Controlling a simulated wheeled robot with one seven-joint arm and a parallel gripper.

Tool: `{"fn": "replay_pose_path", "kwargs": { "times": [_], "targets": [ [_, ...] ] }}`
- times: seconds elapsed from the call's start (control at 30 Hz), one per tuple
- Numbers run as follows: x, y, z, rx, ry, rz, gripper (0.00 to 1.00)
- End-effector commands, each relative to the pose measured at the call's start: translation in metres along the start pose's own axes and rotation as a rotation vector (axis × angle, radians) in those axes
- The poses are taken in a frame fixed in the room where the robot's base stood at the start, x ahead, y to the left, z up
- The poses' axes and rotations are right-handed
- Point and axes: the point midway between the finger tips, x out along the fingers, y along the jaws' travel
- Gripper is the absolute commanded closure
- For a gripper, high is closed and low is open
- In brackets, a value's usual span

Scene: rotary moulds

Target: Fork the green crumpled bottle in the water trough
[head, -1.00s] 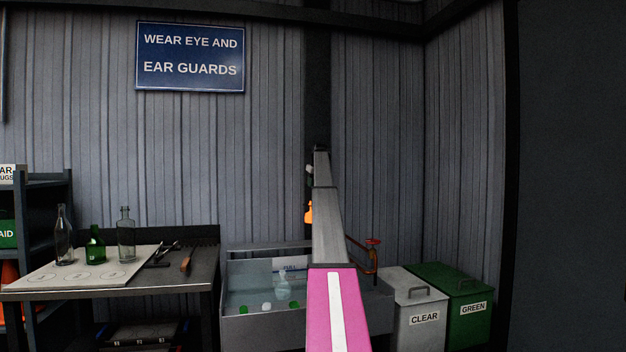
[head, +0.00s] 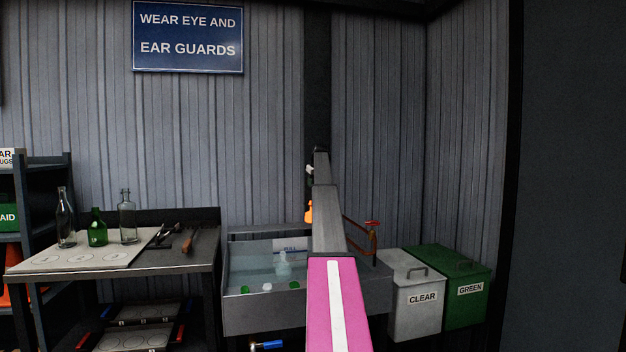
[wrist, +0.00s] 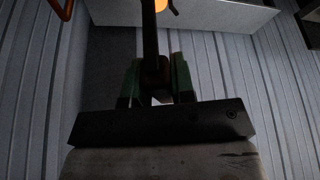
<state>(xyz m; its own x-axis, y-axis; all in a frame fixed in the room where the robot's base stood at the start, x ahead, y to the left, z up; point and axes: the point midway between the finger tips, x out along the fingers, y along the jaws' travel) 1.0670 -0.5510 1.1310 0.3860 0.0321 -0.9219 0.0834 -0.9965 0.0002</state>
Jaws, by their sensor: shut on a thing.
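My gripper (wrist: 153,78) is shut on the dark handle of a tool (wrist: 150,35), seen in the wrist view. A glowing orange bottle shape (head: 309,211) is at the tool's far end, and its lower tip shows in the wrist view (wrist: 160,5). Its glow hides its glass colour, and I cannot tell how the tool holds it. In the head view it appears above the back of the water trough (head: 265,319), beside my arm, which hides most of the gripper. The trough holds water, green lumps (head: 294,285), a white lump (head: 267,287) and a pale bottle (head: 284,266).
A red-handled valve pipe (head: 373,236) stands at the trough's right. Bins marked CLEAR (head: 416,314) and GREEN (head: 467,313) stand further right. A bench (head: 110,270) at left holds three bottles and tools, with moulds (head: 145,313) below. A blue-handled valve (head: 268,345) is under the trough.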

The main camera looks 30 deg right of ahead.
Motion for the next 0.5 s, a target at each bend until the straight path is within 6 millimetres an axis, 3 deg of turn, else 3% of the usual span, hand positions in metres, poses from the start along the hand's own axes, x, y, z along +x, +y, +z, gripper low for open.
{"fn": "replay_pose_path", "kwargs": {
  "times": [0.5],
  "targets": [
    [0.045, 0.0, 0.019, 0.0, 0.001, 0.0, 1.0]
  ]
}}
